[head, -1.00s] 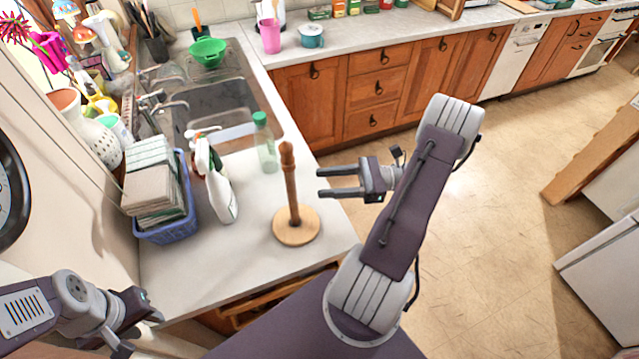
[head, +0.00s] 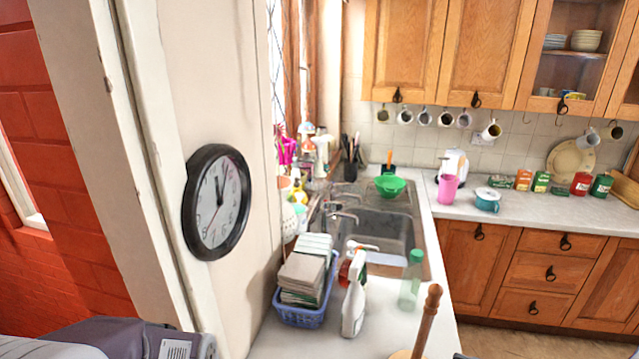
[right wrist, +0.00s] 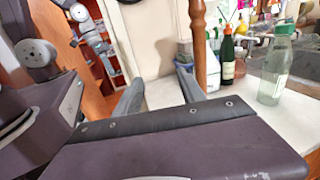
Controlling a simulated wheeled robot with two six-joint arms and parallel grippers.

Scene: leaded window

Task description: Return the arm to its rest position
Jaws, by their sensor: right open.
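My right gripper (right wrist: 158,90) is open and empty in the right wrist view, with its two dark fingers spread apart. Beyond its fingers stands the wooden post (right wrist: 198,45), just past the right finger; I cannot tell the gap. In the head view the right gripper is not clearly visible. An arm link of mine (head: 110,340) fills the bottom left corner of the head view. Grey jointed arm parts (right wrist: 88,32) show at the upper left of the right wrist view, but I cannot make out left fingers there.
The wooden holder (head: 427,318) stands at the counter's front. A spray bottle (head: 354,300), a green-capped bottle (head: 411,280) and a blue basket (head: 300,316) stand near the sink (head: 385,232). A wall clock (head: 217,202) hangs left. A dark bottle (right wrist: 227,62) shows in the right wrist view.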

